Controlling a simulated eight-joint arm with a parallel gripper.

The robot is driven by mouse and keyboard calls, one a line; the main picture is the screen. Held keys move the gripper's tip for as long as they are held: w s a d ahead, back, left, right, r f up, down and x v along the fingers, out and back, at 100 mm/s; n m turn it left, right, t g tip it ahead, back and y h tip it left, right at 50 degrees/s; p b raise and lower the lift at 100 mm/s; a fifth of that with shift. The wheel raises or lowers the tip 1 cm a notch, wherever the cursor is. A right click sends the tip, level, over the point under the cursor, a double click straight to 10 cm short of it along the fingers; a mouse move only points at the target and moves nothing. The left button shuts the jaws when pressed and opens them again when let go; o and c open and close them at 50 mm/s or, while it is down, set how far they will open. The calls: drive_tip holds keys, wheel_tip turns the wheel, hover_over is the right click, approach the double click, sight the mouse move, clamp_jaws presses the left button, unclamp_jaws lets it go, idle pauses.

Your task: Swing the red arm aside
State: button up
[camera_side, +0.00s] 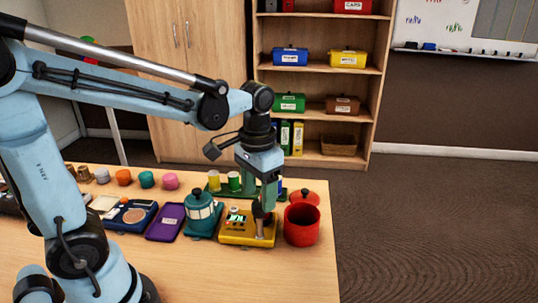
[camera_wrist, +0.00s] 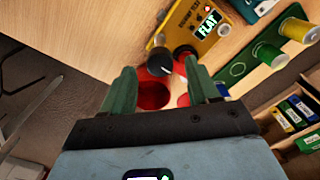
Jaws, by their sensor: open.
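A yellow battery tester (camera_side: 240,238) lies on the table; its lit display reads FLAT in the wrist view (camera_wrist: 207,25). A dark knob (camera_wrist: 160,62) with a white mark and a small dark red round part (camera_wrist: 186,52) show at its near end. I cannot tell whether that red part is the red arm. My gripper (camera_side: 263,212) points down over the tester's right end. In the wrist view its green fingers (camera_wrist: 160,72) are apart, with the knob and red part in line with the gap. Whether they touch anything is hidden.
A red pot (camera_side: 302,225) stands close to the right of the tester, near the table edge, with a red lid (camera_side: 306,196) behind it. A teal lantern (camera_side: 202,214) and purple case (camera_side: 165,222) stand left. Spools on a green holder (camera_side: 222,192) stand behind.

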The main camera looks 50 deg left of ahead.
drive_tip(key=shift+f, duration=1.15)
drive_tip(key=c, duration=1)
drive_tip(key=shift+c, duration=0.2)
